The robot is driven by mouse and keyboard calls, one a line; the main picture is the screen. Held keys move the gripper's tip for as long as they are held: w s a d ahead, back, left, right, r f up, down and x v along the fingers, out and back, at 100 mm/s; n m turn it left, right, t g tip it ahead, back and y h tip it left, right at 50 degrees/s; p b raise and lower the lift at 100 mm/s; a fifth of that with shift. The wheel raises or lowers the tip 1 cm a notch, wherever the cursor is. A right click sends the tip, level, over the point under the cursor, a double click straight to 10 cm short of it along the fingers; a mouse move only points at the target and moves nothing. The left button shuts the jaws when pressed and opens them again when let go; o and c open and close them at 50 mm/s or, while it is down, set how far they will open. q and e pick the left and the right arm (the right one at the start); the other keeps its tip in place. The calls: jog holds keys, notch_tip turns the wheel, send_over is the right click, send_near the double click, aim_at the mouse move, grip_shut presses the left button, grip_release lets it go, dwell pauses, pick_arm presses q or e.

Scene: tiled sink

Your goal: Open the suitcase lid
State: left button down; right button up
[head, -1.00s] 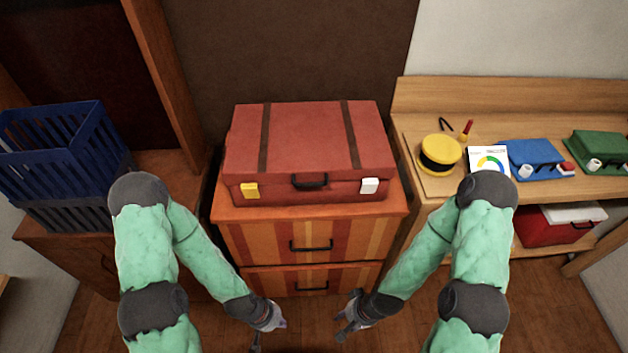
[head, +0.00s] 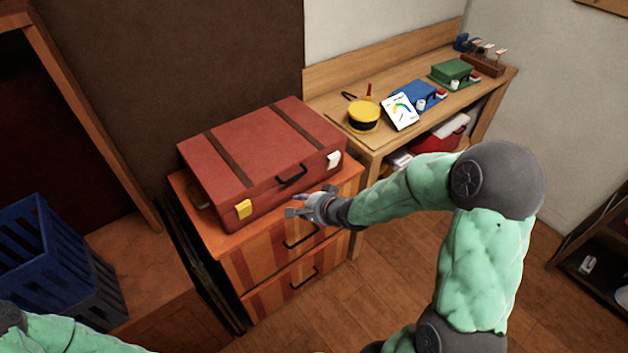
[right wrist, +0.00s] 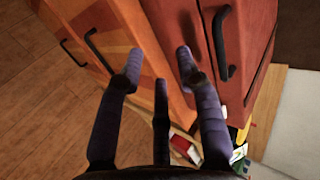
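The red suitcase (head: 240,150) with two dark straps lies with its lid down on the striped cabinet. Its front carries a yellow latch (head: 243,209), a white latch (head: 334,160) and a black handle (head: 292,175). My right gripper (head: 298,208) is just in front of the suitcase, below the handle, apparently apart from it. In the right wrist view its fingers (right wrist: 160,65) are spread and empty, with the suitcase front (right wrist: 250,35) and its handle (right wrist: 220,45) beyond them. My left arm shows at the lower left; its gripper is out of view.
The striped wooden cabinet (head: 250,270) has two drawers with black handles. A blue crate (head: 45,250) stands at the left. Open floor lies in front.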

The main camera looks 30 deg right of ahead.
jog(key=m+t, duration=0.1)
jog(key=m, duration=0.1)
send_near(296, 177)
jog(key=a+f, duration=0.1)
jog(key=shift+h, duration=0.4)
jog(key=shift+r+b+x, duration=0.2)
jog(key=shift+b+x, duration=3.5)
jog(key=shift+x, duration=0.9)
jog(key=shift+w+d+f+t, duration=0.1)
jog(key=shift+w+d+t, duration=0.1)
jog(key=shift+w+t, duration=0.15)
jog(key=shift+w+f, duration=0.15)
jog(key=shift+w, duration=0.1)
jog(key=shift+c, duration=0.4)
jog(key=c, duration=0.4)
jog(key=shift+c, duration=0.7)
